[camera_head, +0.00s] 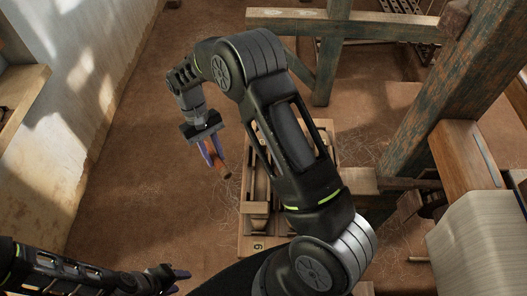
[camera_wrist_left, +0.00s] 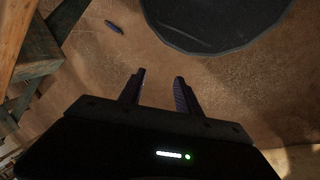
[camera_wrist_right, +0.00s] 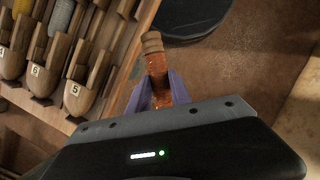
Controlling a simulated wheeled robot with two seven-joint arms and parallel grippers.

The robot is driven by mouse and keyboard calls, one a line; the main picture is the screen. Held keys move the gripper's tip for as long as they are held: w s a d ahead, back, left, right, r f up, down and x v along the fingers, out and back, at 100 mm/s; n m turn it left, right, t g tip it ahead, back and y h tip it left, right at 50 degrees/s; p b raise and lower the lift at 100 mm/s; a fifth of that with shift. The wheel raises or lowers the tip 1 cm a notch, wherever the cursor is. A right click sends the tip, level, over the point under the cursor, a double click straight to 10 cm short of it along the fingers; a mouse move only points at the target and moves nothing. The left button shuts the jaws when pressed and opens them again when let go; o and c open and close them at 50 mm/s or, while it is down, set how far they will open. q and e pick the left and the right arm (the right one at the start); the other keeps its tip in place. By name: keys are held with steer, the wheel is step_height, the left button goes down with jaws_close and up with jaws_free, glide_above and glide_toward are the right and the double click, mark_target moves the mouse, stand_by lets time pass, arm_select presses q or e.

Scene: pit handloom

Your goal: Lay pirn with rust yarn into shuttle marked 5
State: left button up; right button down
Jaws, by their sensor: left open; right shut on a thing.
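My right gripper (camera_head: 212,152) is shut on the pirn with rust yarn (camera_head: 219,164), held in the air left of a wooden tray (camera_head: 243,205). In the right wrist view the pirn (camera_wrist_right: 157,70) sticks out from between the purple fingers (camera_wrist_right: 158,92), its wooden end pointing away. The shuttle marked 5 (camera_wrist_right: 82,85) lies in the tray left of the pirn, apart from it; its number tag faces the camera. In the head view my right arm covers much of the tray. My left gripper (camera_head: 181,280) is at the bottom left; the left wrist view shows its fingers (camera_wrist_left: 158,92) apart and empty.
A shuttle marked 6 (camera_wrist_right: 42,65) and others lie beside shuttle 5 in the tray. Loom posts (camera_head: 425,105) and a wooden bench (camera_head: 464,160) stand at the right. A plastered wall (camera_head: 70,80) is at the left. Brown floor (camera_head: 150,200) is open left of the tray.

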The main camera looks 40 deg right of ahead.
arm_select(q)
steer(key=shift+o, duration=0.7)
steer(key=shift+r, duration=0.15)
arm_select(e)
steer(key=shift+s+d+r, duration=0.1)
steer(key=shift+s+d, duration=0.05)
steer(key=shift+d, duration=0.1)
arm_select(q)
steer(key=shift+o, duration=0.6)
step_height(320, 180, up, 3)
steer(key=p, duration=0.3)
steer(key=shift+s+r+p, duration=0.1)
steer(key=shift+s+p, duration=0.05)
steer(key=shift+p, duration=0.2)
steer(key=r+p, duration=0.1)
steer(key=p, duration=0.1)
steer(key=r+p, duration=0.1)
steer(key=shift+s+a+r, duration=0.2)
steer(key=shift+s+r, duration=0.05)
steer(key=shift+r, duration=0.1)
arm_select(e)
steer(key=s+d+r+m+t+y, duration=0.2)
steer(key=s+d+r+m+y, duration=0.2)
steer(key=s, duration=0.7)
steer(key=d+r+m, duration=0.2)
steer(key=d+m, duration=0.1)
steer(key=d, duration=0.1)
steer(key=shift+s+d+r+t+y, duration=0.15)
steer(key=shift+s+d+t+y, duration=0.15)
steer(key=shift+y, duration=0.1)
